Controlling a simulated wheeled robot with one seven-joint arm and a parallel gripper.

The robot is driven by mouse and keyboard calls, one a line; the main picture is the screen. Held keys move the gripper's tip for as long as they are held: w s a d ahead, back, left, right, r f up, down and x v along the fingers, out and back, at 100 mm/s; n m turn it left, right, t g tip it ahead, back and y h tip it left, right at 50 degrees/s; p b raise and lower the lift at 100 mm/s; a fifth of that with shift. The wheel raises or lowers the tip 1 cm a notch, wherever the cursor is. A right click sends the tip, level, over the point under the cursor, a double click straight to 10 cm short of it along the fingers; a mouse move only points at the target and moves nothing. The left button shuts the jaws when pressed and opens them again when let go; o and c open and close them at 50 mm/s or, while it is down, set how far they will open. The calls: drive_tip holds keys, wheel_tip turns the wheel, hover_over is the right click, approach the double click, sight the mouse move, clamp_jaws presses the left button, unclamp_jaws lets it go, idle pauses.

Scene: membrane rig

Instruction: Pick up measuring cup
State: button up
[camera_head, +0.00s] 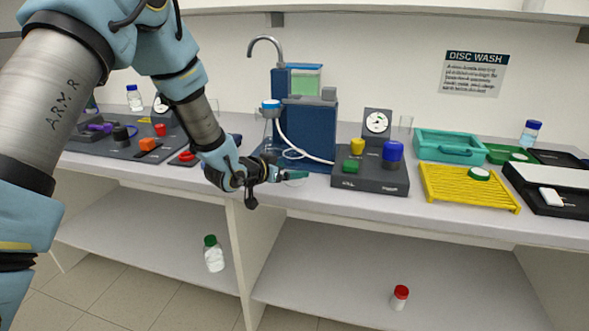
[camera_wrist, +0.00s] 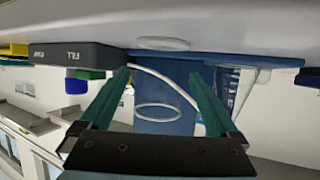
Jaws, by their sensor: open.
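A clear, nearly invisible cup, which I take for the measuring cup (camera_head: 294,154), stands at the bench's front edge before the blue rig. In the wrist view, which is upside down, its pale rim (camera_wrist: 158,119) and pale round base (camera_wrist: 163,43) show; its walls hardly do. My gripper (camera_head: 296,175) is at the bench edge, just in front of the cup and low beside it in the head view. In the wrist view its two teal fingers (camera_wrist: 158,75) are spread wide, with the cup in line between them. I cannot tell whether they touch it. Nothing is gripped.
The blue rig (camera_head: 312,135) with a white hose stands close behind. A flask (camera_wrist: 250,88) is beside it. A dark FILL panel (camera_head: 366,180) with coloured knobs is right of the gripper. A yellow rack (camera_head: 470,197) and teal tray (camera_head: 450,158) lie farther right. Bottles stand on the lower shelf.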

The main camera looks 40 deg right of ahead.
drive_tip(key=shift+p+x, duration=0.35)
drive_tip(key=shift+x, duration=1.05)
drive_tip(key=c, duration=1.4)
wheel_tip(320, 180, up, 10)
drive_tip(key=b, duration=0.2)
drive_tip(key=shift+b, duration=0.35)
